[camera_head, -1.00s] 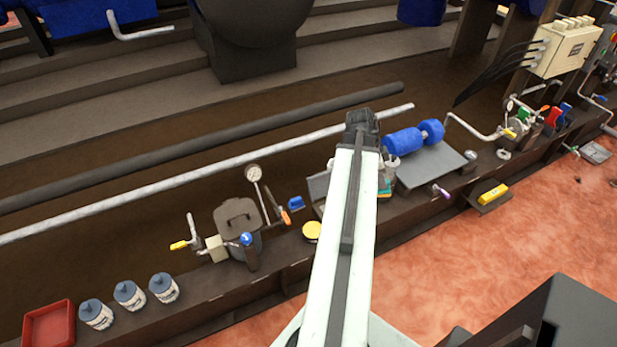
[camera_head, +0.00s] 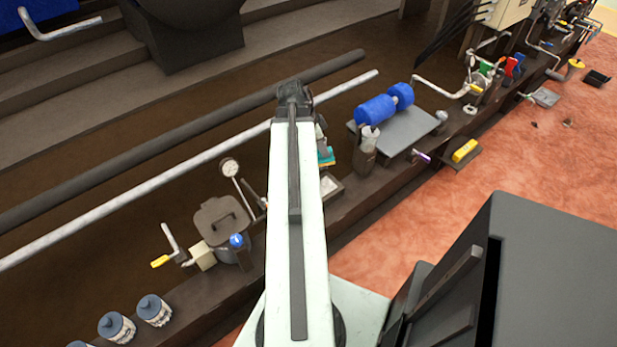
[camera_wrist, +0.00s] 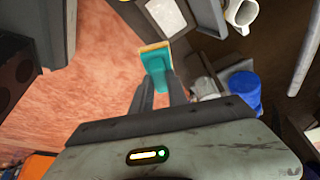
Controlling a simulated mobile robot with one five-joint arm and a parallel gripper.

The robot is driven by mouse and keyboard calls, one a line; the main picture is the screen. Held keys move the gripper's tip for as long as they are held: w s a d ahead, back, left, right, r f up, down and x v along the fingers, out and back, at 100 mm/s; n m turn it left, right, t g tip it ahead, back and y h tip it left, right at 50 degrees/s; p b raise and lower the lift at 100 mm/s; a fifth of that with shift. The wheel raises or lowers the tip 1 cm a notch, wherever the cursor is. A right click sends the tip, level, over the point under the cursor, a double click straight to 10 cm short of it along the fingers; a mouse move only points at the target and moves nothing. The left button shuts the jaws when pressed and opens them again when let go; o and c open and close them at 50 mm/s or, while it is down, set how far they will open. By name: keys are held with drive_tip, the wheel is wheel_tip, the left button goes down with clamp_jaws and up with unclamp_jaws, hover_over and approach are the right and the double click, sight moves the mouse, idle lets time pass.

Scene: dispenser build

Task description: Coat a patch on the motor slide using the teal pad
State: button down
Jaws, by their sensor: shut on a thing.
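My gripper (camera_wrist: 160,82) is shut on the teal pad (camera_wrist: 155,62), which has a yellow-tan edge at its far end. In the head view the pad (camera_head: 326,158) shows just right of my arm, over the dark bench beam. My gripper is mostly hidden behind my arm there. A blue motor (camera_head: 377,109) lies over a flat grey plate (camera_head: 408,137), which looks like the motor slide. The pad is left of this plate and apart from it. The motor also shows in the wrist view (camera_wrist: 246,93), right of my fingers.
A lidded pot (camera_head: 220,222), a gauge (camera_head: 230,168) and several jars (camera_head: 153,309) stand left of my arm. Reddish floor (camera_head: 420,222) lies in front.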

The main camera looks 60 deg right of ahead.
drive_tip(key=w+f+b, duration=0.2)
drive_tip(key=f+b, duration=0.3)
drive_tip(key=f, duration=0.1)
drive_tip(key=w+f+n+b, duration=0.1)
drive_tip(key=w+f+b, duration=0.1)
drive_tip(key=f+b, duration=0.3)
wheel_tip(320, 180, down, 2)
drive_tip(key=shift+w+a+f, duration=0.25)
drive_tip(key=shift+w, duration=0.1)
